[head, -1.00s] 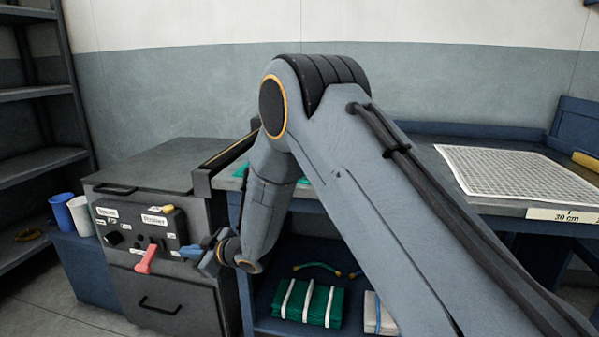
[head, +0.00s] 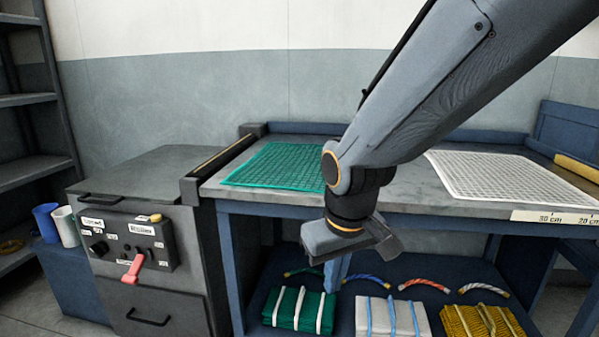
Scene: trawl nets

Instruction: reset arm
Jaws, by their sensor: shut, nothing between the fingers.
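My gripper (head: 388,246) is in the head view, in front of the workbench's front edge and above the lower shelf. It is shut and empty, at the end of my arm, which comes down from the upper right. It touches nothing that I can see. Part of the bench's front and a blue leg are hidden behind it.
The workbench (head: 409,190) carries a green net (head: 272,166) and a white net (head: 500,176). Its lower shelf (head: 375,270) holds folded net bundles and short ropes. A grey cabinet (head: 160,165) with a control panel (head: 128,241) and red lever (head: 133,268) stands left.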

